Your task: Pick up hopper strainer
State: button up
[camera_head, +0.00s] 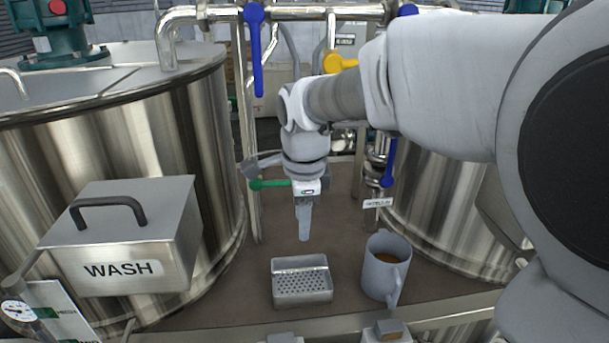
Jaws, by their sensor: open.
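The hopper strainer is most likely the small grey metal box with a perforated floor (302,282). It lies on the brown deck near its front edge, left of the mug. My gripper (304,238) hangs from my arm above and just behind the strainer, pointing down. It appears apart from the strainer, with nothing visible held. One finger hides the other from this side, so the gap between them does not show.
A grey mug (386,268) with brown liquid stands close right of the strainer. A steel box marked WASH (125,240) is at left on a large tank (205,150). Valves with blue and green handles (268,184) stand behind my gripper. The brown deck (335,215) is clear between.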

send_near(303, 269)
notch_tip(303, 269, down, 5)
jog(key=w, duration=0.2)
jog(key=shift+w+a+f+p, duration=0.1)
jog(key=shift+f+p, duration=0.3)
jog(key=shift+f, duration=2.2)
grip_shut()
